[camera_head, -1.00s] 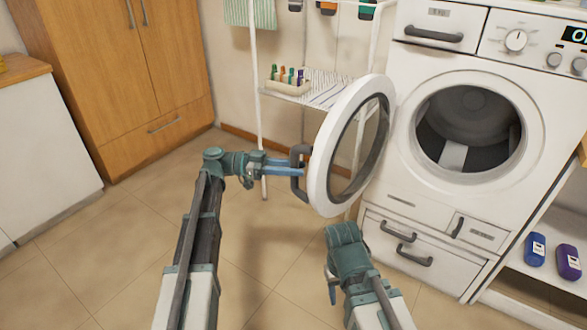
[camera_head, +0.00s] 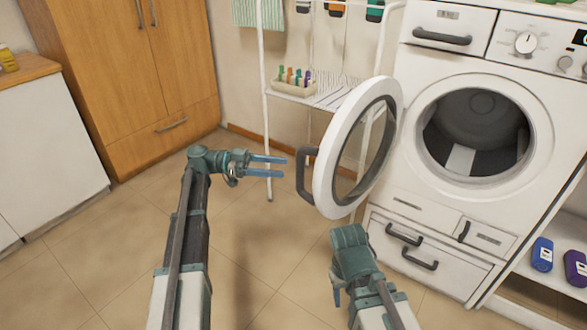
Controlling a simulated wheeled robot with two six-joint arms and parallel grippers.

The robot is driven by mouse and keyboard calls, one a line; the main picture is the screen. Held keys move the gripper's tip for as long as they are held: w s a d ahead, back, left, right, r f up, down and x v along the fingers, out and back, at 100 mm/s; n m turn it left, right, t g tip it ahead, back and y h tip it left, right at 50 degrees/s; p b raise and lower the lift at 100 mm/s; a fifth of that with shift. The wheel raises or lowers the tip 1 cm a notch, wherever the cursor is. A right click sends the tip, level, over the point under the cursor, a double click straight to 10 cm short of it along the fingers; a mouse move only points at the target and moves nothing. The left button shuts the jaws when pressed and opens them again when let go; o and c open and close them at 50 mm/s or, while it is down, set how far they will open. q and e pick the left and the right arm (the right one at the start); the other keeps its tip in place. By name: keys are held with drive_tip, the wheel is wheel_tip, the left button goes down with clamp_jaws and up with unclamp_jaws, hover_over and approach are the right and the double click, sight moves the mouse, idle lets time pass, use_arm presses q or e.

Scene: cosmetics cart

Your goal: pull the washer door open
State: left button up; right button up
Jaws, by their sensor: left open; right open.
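The washer (camera_head: 424,175) stands at the right. Its round white door (camera_head: 326,180) is swung wide open to the left, and the drum opening (camera_head: 474,130) is fully exposed. The dark door handle (camera_head: 304,175) is on the door's left side.
A white rack (camera_head: 265,110) with a tray of colored pegs (camera_head: 293,88) stands behind the door. A wooden cabinet (camera_head: 150,90) is at the back left. Blue and purple bottles (camera_head: 542,254) sit on a low shelf at right. Floor around my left arm is clear.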

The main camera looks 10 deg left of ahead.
use_arm(q)
drive_tip(key=a, duration=0.6)
drive_tip(key=shift+a, duration=0.4)
drive_tip(key=s+d+f+n+y, duration=0.4)
drive_tip(key=d+f+n, duration=0.1)
drive_tip(key=f, duration=0.2)
drive_tip(key=s+d+f+n+y, duration=0.4)
drive_tip(key=s+d+f+n, duration=0.15)
drive_tip(key=f, duration=0.25)
drive_tip(key=s+a+f+n+y, duration=0.4)
drive_tip(key=s+f+n+y, duration=0.35)
drive_tip(key=y, duration=0.25)
drive_tip(key=s+d+m+y, duration=0.1)
drive_tip(key=s+d+m, duration=0.4)
drive_tip(key=d, duration=0.6)
wheel_tip(320, 180, up, 29)
drive_tip(key=n+p, duration=0.1)
drive_tip(key=p, duration=2.7)
drive_tip(key=shift+s+a, duration=0.15)
drive_tip(key=shift+s, duration=0.15)
